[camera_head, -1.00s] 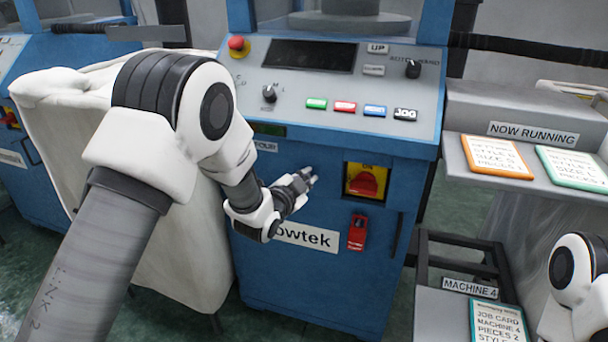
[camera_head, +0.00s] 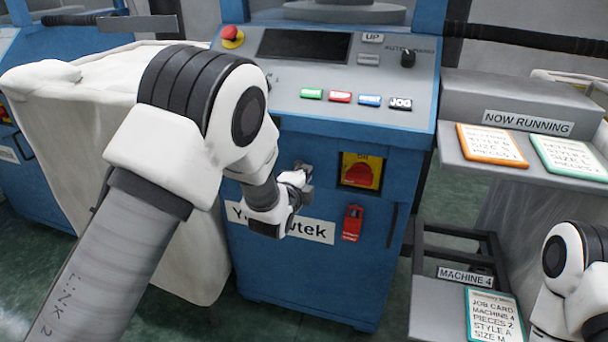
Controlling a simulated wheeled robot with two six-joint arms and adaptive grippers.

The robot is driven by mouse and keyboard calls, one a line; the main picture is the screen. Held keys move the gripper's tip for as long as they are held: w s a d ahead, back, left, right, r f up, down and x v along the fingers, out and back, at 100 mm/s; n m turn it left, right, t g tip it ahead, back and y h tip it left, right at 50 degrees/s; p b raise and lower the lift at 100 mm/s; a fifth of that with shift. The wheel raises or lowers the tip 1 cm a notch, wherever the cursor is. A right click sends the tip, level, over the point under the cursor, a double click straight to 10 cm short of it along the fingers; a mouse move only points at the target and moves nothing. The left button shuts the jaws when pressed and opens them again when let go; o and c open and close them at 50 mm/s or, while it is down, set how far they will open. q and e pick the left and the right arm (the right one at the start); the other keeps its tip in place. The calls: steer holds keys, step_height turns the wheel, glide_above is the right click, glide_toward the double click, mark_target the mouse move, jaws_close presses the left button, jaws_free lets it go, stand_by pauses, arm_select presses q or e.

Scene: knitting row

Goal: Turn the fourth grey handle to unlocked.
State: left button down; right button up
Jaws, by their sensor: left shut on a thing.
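My left gripper (camera_head: 302,178) is at the blue front of the machine, below the control panel and left of the yellow switch plate. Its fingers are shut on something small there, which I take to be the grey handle. The fingers and wrist hide most of it, so I cannot tell its angle or read any lock marking. A sign reading MACHINE 4 (camera_head: 465,276) stands at the right. My right arm shows at the lower right edge; its gripper is out of view.
Close right of my left gripper are a red rotary switch (camera_head: 358,175) on a yellow plate and a red tag (camera_head: 351,223) below it. A red emergency button (camera_head: 232,34) and coloured buttons sit above. A cream cloth-like cover (camera_head: 110,190) hangs behind my left arm.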

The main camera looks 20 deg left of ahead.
arm_select(q)
steer(key=shift+f, duration=0.1)
stand_by(0.3)
steer(key=c, duration=1.2)
jaws_free()
steer(key=shift+s, duration=0.1)
steer(key=s+r, duration=0.2)
steer(key=s, duration=0.9)
steer(key=shift+s+a+r, duration=0.15)
steer(key=shift+s, duration=0.1)
